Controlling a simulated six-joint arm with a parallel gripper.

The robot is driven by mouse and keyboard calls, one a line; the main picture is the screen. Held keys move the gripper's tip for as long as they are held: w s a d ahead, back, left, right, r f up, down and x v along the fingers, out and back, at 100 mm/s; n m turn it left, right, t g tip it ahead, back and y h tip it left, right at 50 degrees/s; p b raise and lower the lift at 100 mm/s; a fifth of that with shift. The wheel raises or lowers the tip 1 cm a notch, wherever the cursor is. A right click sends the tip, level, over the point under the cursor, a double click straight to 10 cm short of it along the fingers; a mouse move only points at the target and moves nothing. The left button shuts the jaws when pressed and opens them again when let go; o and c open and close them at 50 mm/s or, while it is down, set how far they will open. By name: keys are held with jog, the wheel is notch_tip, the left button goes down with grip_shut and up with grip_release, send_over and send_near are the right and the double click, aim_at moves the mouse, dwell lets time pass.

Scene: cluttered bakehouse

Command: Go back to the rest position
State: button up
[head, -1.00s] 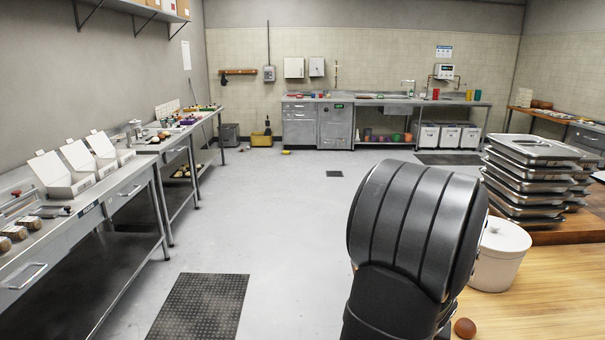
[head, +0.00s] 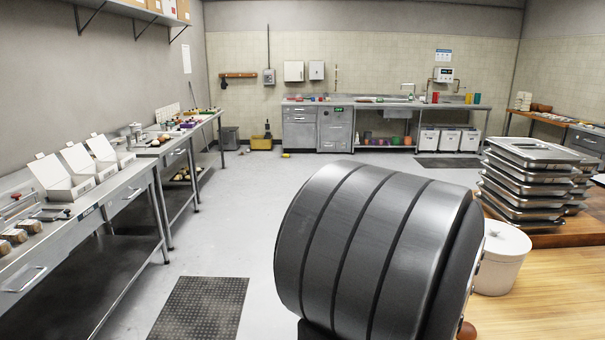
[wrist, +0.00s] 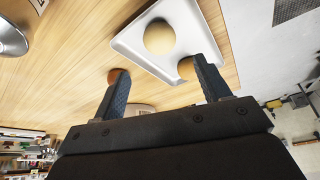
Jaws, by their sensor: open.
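My gripper (wrist: 157,72) shows in the wrist view with its two dark fingers spread apart and nothing held between them. A white tray (wrist: 138,45) lies on the wooden worktop beyond the fingers. A pale tan ball (wrist: 159,37) rests in the tray. A brown ball (wrist: 119,76) is partly hidden by the left finger, and another tan ball (wrist: 186,69) is partly hidden by the right finger. In the head view my arm fills the lower middle, and the gripper itself is not seen there.
Stacked metal trays (head: 524,178) and a lidded white bucket (head: 502,259) stand right of my arm on the wooden worktop (head: 560,295). A metal bowl (wrist: 22,30) shows in the wrist view. A steel bench (head: 95,205) with open white boxes stands left. The middle floor is clear.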

jog(key=x, duration=0.8)
jog(key=shift+f, duration=0.45)
jog(key=shift+w+d+r, duration=0.1)
jog(key=shift+w+r, duration=0.05)
jog(key=shift+w, duration=0.05)
notch_tip(320, 180, up, 4)
jog(key=shift+f, duration=0.25)
jog(key=s+d+r, duration=0.5)
jog(key=s+r, duration=0.2)
jog(key=s, duration=0.4)
jog(key=w+d+f+m, duration=0.1)
jog(key=w+d+m, duration=0.1)
jog(key=w+d, duration=0.4)
jog(key=w+d+f+m+g+h, duration=0.1)
jog(key=w+d+m, duration=0.1)
jog(key=w+d, duration=0.4)
jog(key=shift+w+d, duration=0.25)
jog(key=shift+w, duration=2.2)
